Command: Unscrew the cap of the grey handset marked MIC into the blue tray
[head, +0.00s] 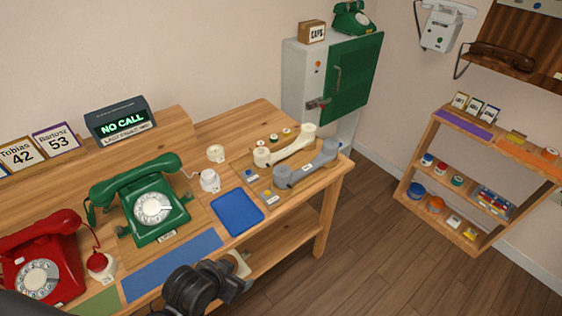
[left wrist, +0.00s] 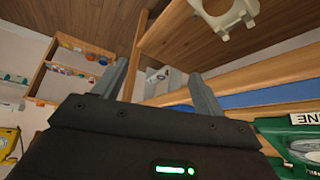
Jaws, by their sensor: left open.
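The grey handset (head: 306,163) lies on a wooden board at the right end of the table, beside a cream handset (head: 285,147). Which of its ends bears the MIC mark is too small to read. The blue tray (head: 237,212) lies flat and empty to the left of the handsets, near the table's front edge. My left gripper (head: 243,282) is low in the head view, in front of the table edge, well short of the tray and handset. In the left wrist view its two fingers (left wrist: 159,70) are spread apart with nothing held between them. My right gripper is not in view.
A green phone (head: 153,204) and a red phone (head: 42,262) stand on the left of the table. Cream parts (head: 210,180) stand behind the tray. A blue mat (head: 172,265) lies along the front edge. A grey cabinet with a green door (head: 352,82) stands behind the table's right end.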

